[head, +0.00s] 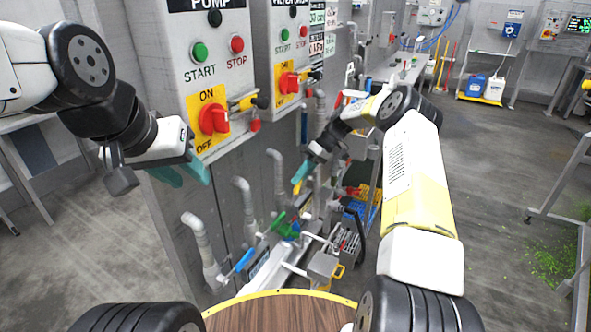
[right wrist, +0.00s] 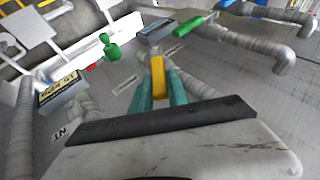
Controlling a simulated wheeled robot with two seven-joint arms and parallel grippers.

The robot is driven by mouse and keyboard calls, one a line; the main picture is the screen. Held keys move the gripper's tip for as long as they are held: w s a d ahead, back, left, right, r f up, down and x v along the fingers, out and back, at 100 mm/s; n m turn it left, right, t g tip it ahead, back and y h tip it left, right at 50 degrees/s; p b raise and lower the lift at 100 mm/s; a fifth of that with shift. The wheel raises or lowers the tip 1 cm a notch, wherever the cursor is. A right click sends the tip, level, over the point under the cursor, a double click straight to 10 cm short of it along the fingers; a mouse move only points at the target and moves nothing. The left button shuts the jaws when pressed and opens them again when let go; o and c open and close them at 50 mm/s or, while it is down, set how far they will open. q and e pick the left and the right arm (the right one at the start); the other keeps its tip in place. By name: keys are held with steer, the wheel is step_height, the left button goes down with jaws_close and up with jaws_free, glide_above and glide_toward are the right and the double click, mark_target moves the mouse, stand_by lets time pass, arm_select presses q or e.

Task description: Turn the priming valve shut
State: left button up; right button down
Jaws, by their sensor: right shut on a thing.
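My right gripper (head: 300,178) is low in front of the pipework beside the panels. In the right wrist view its teal fingers (right wrist: 158,92) are shut on a yellow lever (right wrist: 158,70). A bit of the yellow lever (head: 297,188) shows below the fingertips in the head view. Labels near it are too small to read, so I cannot confirm that it is the priming valve. My left gripper (head: 184,173) is open and empty, with its fingers apart in front of the pump panel's lower left.
A green lever (head: 278,222) and a blue lever (head: 244,260) sit on nearby pipes. The pump panel (head: 212,62) carries a red rotary switch (head: 213,119). A round wooden top (head: 275,315) is at the front. The floor (head: 500,180) at right is largely open.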

steer(key=c, duration=1.3)
jaws_free()
steer(key=shift+v, duration=3.9)
